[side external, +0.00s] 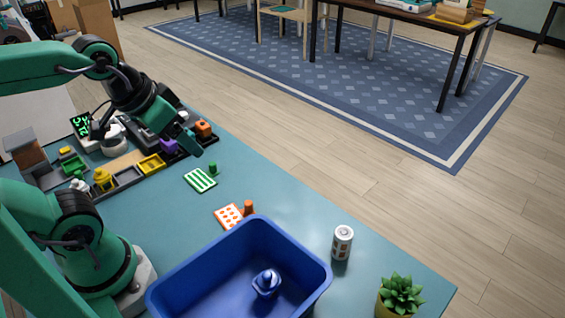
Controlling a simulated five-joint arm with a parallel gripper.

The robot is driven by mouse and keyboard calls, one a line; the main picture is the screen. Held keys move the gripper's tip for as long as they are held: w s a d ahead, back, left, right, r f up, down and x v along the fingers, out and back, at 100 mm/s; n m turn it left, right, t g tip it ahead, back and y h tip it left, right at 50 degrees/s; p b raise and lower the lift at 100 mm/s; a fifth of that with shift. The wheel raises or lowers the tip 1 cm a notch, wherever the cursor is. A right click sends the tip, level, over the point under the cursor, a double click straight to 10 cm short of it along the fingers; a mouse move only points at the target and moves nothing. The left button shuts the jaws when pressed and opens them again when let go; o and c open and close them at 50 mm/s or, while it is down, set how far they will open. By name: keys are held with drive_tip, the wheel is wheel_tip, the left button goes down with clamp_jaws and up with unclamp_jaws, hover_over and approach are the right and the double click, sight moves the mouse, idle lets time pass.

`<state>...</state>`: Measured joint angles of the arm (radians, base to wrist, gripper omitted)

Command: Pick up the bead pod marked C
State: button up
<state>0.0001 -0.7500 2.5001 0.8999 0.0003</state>
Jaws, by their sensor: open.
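No letter C is readable on any pod in this view, so I cannot tell which one is marked C. Small pod-like pieces show in several colours: a yellow one (103,179) and a whitish one (80,186) by the dark tray, a green one (213,167), an orange one (248,207), and a blue one (267,281) in the blue bin. My gripper (192,146) is open, pointing down over the tray's right end, close to a purple piece (168,146) and an orange piece (203,129). Its fingers overlap them in view; contact cannot be told.
The blue bin (172,294) stands at the front. A green-striped card (201,180) and an orange-dotted card (228,216) lie flat on the teal table. A white cylinder (342,242) and a potted plant (399,294) stand near the right edge. The table between cards and cylinder is clear.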

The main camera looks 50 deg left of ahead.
drive_tip(key=shift+w, duration=0.1)
idle(0.3)
drive_tip(key=n+g, duration=0.6)
hover_over(342, 243)
drive_tip(key=w+a, duration=0.1)
drive_tip(key=w, duration=0.1)
drive_tip(key=f, duration=1.5)
drive_tip(key=shift+s+a+f, duration=0.15)
drive_tip(key=shift+s+f, duration=0.05)
drive_tip(key=shift+f, duration=0.15)
drive_tip(key=shift+d+f, duration=0.25)
drive_tip(key=shift+f, duration=0.15)
drive_tip(key=shift+f, duration=3.75)
